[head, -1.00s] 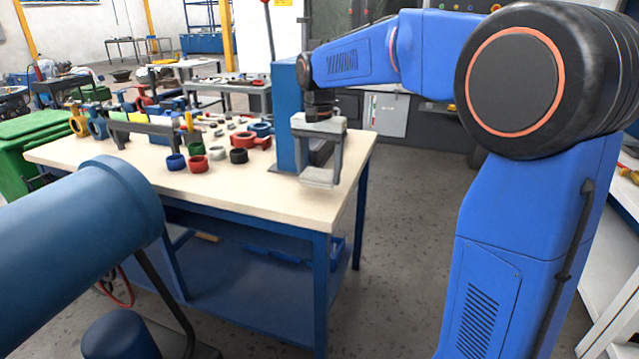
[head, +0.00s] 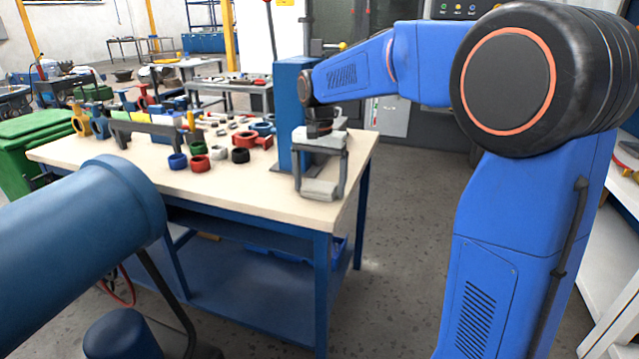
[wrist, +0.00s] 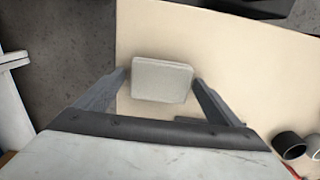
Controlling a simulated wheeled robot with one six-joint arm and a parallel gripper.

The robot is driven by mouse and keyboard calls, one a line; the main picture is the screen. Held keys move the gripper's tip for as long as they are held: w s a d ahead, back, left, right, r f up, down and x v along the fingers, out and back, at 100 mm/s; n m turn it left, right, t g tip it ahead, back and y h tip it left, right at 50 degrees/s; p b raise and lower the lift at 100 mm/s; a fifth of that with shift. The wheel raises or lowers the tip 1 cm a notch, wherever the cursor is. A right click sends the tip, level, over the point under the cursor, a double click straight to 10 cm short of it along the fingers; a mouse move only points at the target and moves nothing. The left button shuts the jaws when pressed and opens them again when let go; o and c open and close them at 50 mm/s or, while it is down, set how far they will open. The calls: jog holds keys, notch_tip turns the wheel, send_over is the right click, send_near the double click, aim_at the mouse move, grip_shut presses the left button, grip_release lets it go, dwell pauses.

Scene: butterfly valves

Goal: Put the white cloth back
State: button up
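The white cloth (head: 320,189) is a folded, pale grey-white pad. My gripper (head: 319,193) points down over the near right part of the workbench, with one finger on each side of the cloth. In the wrist view the cloth (wrist: 162,80) lies flat between the two fingertips (wrist: 160,77), which press close to its left and right edges. The gripper is shut on it. The cloth is at or just above the bench top; I cannot tell whether it touches.
The wooden bench top (head: 250,195) is bare to the left of the gripper. Blue, red, grey and black rings (head: 240,155) stand farther left. A blue post (head: 287,110) rises close behind the gripper. The bench's right edge is near.

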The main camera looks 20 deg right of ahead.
aim_at(319, 185)
notch_tip(319, 185, up, 12)
jog(key=shift+r, duration=0.15)
dwell(0.5)
jog(key=s+d+f+n+t, duration=0.1)
jog(key=s+d+f+n, duration=0.1)
jog(key=s+f, duration=0.4)
jog(key=s+d+f+n+t, duration=0.2)
jog(key=s+f, duration=0.4)
jog(key=s, duration=1)
jog(key=s+d+f+n+t, duration=0.1)
jog(key=s+d+f+n, duration=0.2)
jog(key=s+f, duration=0.3)
jog(key=s, duration=0.5)
jog(key=shift+s+t, duration=0.2)
jog(key=shift+t, duration=0.2)
jog(key=shift+r, duration=0.1)
